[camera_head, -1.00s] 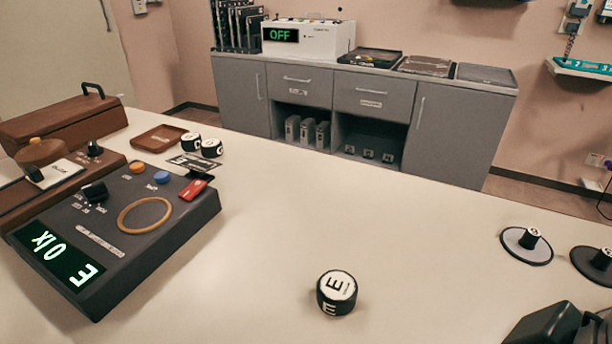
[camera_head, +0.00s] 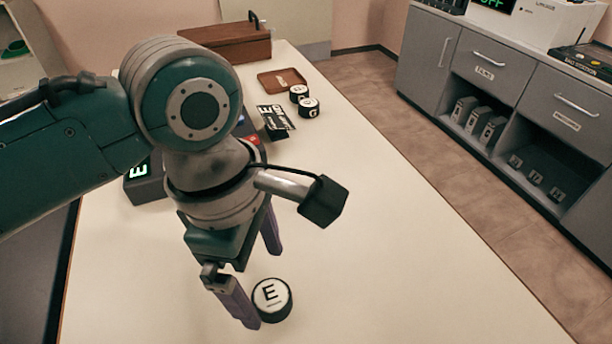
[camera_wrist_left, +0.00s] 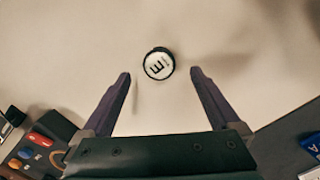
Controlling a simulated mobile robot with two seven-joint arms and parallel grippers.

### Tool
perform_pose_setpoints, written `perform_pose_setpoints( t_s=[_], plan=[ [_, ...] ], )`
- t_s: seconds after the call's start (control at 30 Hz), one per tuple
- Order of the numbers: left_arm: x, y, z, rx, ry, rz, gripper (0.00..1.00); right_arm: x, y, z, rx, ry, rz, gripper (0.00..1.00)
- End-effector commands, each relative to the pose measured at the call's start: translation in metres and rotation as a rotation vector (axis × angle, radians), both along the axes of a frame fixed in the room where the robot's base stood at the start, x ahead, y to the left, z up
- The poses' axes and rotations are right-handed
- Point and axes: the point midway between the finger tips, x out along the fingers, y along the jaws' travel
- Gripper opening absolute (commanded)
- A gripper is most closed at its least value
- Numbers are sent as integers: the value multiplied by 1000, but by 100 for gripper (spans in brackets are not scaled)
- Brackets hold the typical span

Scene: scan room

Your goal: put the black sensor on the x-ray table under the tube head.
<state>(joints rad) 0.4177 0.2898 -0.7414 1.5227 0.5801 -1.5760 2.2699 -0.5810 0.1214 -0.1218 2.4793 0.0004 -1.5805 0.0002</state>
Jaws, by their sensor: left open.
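A round black puck with a white top marked E (camera_head: 271,299) stands on the cream tabletop (camera_head: 370,240). It also shows in the left wrist view (camera_wrist_left: 158,64), just beyond and between the fingertips. My left gripper (camera_head: 258,286) hangs over the table with its purple fingers apart and empty, one fingertip close beside the puck in the head view. In the left wrist view the open fingers (camera_wrist_left: 160,76) have clear gaps to the puck on both sides. I see no x-ray table or tube head, and cannot tell whether any visible thing is the black sensor. My right gripper is out of view.
Two lettered pucks (camera_head: 308,106) and a brown tray (camera_head: 281,79) stand farther back, near a brown case (camera_head: 232,43). My left arm partly hides the dark console (camera_head: 146,186). Grey cabinets (camera_head: 480,62) stand across the floor. The table's right side is clear.

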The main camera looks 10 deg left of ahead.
Motion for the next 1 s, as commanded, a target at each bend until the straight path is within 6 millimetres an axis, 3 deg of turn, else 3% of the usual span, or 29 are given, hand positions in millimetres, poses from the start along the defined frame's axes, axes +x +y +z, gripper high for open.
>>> perform_pose_setpoints(
  t_s=[0.33, 0.67, 1.0],
  plan=[
    [1, -1, -49, 1, 0, -2, 96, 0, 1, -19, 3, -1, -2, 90],
    [1, -3, -54, 0, -2, -3, 96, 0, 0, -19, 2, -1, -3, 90],
    [1, -3, -54, 0, -2, -3, 58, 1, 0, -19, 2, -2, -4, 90]
  ],
)
